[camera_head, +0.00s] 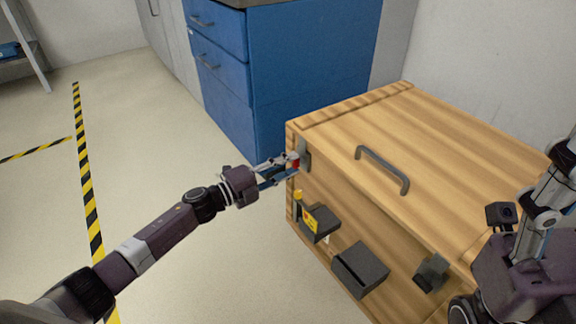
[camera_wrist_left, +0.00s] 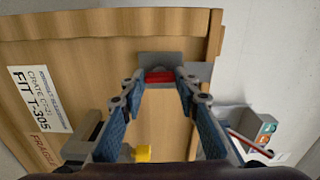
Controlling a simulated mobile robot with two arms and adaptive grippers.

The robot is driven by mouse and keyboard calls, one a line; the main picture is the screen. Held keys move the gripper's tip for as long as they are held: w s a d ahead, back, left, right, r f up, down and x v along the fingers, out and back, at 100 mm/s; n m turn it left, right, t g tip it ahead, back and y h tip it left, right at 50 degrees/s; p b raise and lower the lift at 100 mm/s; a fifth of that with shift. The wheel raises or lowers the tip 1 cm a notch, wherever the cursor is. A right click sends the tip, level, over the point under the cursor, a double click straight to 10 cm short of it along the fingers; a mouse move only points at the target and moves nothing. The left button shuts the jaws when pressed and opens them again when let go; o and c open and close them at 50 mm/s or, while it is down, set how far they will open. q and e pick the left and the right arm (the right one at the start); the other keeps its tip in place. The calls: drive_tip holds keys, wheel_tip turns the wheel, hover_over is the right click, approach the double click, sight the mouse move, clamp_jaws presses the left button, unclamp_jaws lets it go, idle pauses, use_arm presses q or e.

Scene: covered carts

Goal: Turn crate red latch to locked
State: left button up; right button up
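The wooden crate (camera_head: 440,135) stands on the floor, its lid closed. The red latch (camera_head: 296,162) is on a grey plate at the upper corner of its near face. It also shows in the left wrist view as a short red bar (camera_wrist_left: 159,77), lying crosswise. My left gripper (camera_head: 284,169) is at the latch with its fingers apart. In the left wrist view my left gripper (camera_wrist_left: 159,88) has a fingertip close to each end of the red bar; whether they touch it is unclear. My right arm is at the right edge; its fingers are out of frame.
A grey handle (camera_head: 382,168) is on the lid. Dark blocks (camera_head: 360,268), a yellow part (camera_head: 298,195) and another grey fitting (camera_head: 432,272) stick out from the near face. A blue cabinet (camera_head: 290,75) stands behind. The floor at left is clear.

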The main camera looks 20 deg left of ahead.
use_arm(q)
drive_tip(key=o, duration=0.4)
drive_tip(key=v, duration=1.2)
drive_tip(key=shift+f, duration=0.1)
